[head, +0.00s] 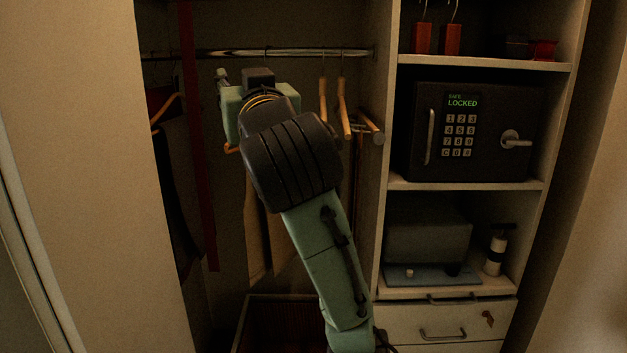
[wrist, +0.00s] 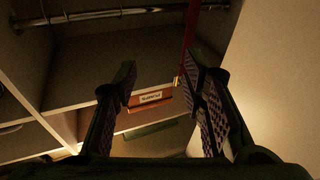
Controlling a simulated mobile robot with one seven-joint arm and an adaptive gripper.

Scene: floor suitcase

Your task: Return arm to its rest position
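My arm reaches up into the open closet in the head view, and its wrist hides the fingers there. In the wrist view my gripper (wrist: 160,98) is open, with its two dark ridged fingers apart and nothing between them. Beyond the fingertips is a red-brown item with a white label (wrist: 151,97), apart from the fingers. The metal clothes rail (head: 290,53) runs behind and above my wrist in the head view. Wooden hangers (head: 343,105) hang from it just right of my wrist.
Right of the arm, shelves hold a black safe (head: 475,130) reading LOCKED, a grey box (head: 428,232) and a pump bottle (head: 497,249). Drawers (head: 445,325) sit below. A dark garment (head: 175,200) hangs at left. A pale panel (head: 75,150) bounds the left side.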

